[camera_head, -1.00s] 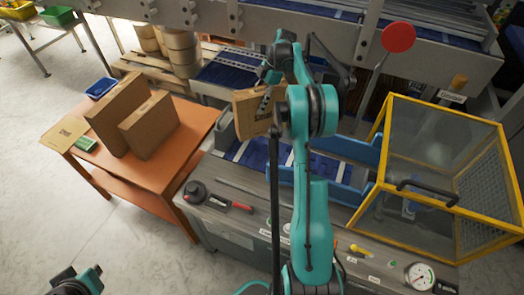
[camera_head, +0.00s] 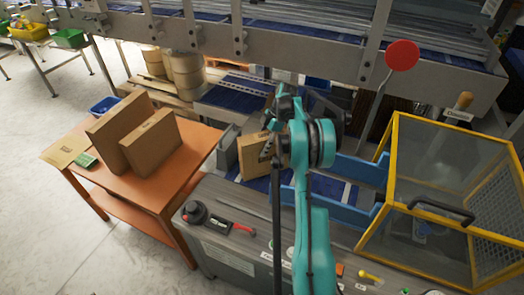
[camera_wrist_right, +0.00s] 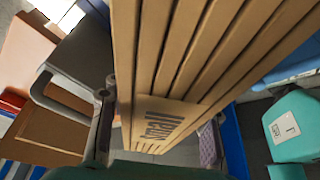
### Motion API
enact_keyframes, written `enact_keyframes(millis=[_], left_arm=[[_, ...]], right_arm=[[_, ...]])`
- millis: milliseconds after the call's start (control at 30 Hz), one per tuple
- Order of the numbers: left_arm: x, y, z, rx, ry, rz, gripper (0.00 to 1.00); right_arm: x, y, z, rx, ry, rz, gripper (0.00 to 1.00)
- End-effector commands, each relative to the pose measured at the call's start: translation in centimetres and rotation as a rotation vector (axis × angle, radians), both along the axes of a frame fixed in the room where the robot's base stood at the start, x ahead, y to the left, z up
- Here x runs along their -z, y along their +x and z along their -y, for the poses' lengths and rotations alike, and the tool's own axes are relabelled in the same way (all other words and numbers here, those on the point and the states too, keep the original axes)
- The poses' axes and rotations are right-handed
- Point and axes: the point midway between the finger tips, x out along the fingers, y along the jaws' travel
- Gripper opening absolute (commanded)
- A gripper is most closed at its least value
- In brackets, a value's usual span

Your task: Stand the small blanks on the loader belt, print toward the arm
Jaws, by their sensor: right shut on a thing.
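My right gripper (camera_head: 279,125) is shut on a bundle of small brown blanks (camera_head: 255,153). The bundle is upright at the left part of the blue loader belt (camera_head: 327,186), beside the blue side guides (camera_head: 345,211). The arm partly hides it, and I cannot tell whether its bottom edge touches the belt. In the right wrist view the held blanks (camera_wrist_right: 190,50) run between the fingers (camera_wrist_right: 150,125), with the print "small" readable on them. Two more brown bundles, a taller one (camera_head: 112,124) and a shorter one (camera_head: 150,142), stand on the orange table (camera_head: 165,178). My left gripper is out of view.
A yellow-framed guard (camera_head: 394,150) stands right of the belt. The front panel has a black knob (camera_head: 195,212) and a red-handled tool (camera_head: 240,229). A blue bin (camera_head: 104,105) sits on the table's far corner.

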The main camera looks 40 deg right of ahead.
Motion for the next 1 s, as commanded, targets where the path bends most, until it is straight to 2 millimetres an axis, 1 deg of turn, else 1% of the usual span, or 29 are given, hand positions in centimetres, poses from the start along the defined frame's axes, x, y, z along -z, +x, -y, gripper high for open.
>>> enact_keyframes(millis=[33, 100, 367, 467, 500, 533, 567, 867, 967, 1000], left_arm=[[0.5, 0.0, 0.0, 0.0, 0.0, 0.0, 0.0], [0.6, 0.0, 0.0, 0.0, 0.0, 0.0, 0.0], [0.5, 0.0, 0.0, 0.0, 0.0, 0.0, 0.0], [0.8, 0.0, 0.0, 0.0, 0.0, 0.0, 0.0], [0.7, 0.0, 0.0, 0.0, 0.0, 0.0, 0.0], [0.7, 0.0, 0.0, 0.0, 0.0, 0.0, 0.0], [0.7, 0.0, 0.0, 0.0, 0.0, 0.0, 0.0], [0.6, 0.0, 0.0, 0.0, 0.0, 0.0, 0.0], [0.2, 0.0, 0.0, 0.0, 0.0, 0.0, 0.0], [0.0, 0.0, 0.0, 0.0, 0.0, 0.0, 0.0]], right_arm=[[1.0, 0.0, 0.0, 0.0, 0.0, 0.0, 0.0], [1.7, 0.0, 0.0, 0.0, 0.0, 0.0, 0.0], [1.7, 0.0, 0.0, 0.0, 0.0, 0.0, 0.0], [2.1, 0.0, 0.0, 0.0, 0.0, 0.0, 0.0], [2.0, 0.0, 0.0, 0.0, 0.0, 0.0, 0.58], [2.0, 0.0, 0.0, 0.0, 0.0, 0.0, 0.66], [2.0, 0.0, 0.0, 0.0, 0.0, 0.0, 0.68], [1.8, 0.0, 0.0, 0.0, 0.0, 0.0, 0.68], [1.0, -0.1, 0.2, 0.001, 0.0, 0.0, 0.68], [0.5, -0.1, 0.4, 0.001, 0.0, 0.0, 0.68]])
